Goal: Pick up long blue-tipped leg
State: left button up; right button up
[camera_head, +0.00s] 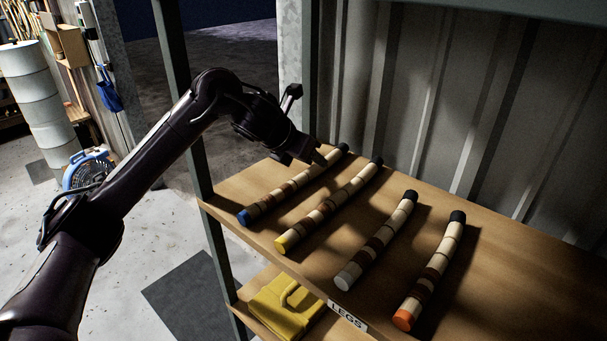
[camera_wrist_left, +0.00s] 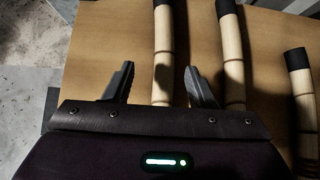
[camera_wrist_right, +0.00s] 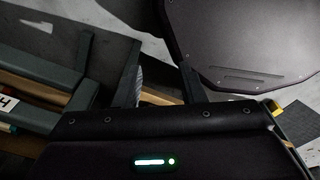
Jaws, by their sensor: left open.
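The long blue-tipped leg (camera_head: 293,187) lies on the wooden shelf (camera_head: 450,280), leftmost of the row. It is pale with dark bands, a blue near end and a black far end. My left gripper (camera_head: 312,158) is over its far part. In the left wrist view the leg (camera_wrist_left: 163,50) runs between the two spread fingers (camera_wrist_left: 160,75), which are open and not closed on it. Whether they touch it is unclear. My right gripper (camera_wrist_right: 160,78) shows only in its own wrist view, fingers apart, with no leg between them.
A yellow-tipped leg (camera_head: 330,206) lies close to the right, then a white-tipped leg (camera_head: 378,240) and an orange-tipped leg (camera_head: 432,270). A shelf post (camera_head: 182,95) stands left of the legs. A corrugated wall (camera_head: 450,110) is behind. A yellow item (camera_head: 285,305) sits below.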

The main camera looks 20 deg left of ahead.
aim_at(315, 166)
pick_arm(q)
jog(key=x, duration=0.1)
jog(key=p+x, duration=0.1)
jog(key=x, duration=0.1)
jog(key=shift+s+d, duration=0.1)
jog(key=shift+d, duration=0.2)
jog(key=shift+x, duration=0.95)
jog(key=shift+a, duration=0.1)
jog(key=c, duration=0.7)
grip_shut()
pick_arm(e)
jog(key=shift+w+d+r, duration=0.1)
jog(key=shift+w+r, duration=0.4)
jog(key=shift+r, duration=0.4)
jog(key=shift+f, duration=0.1)
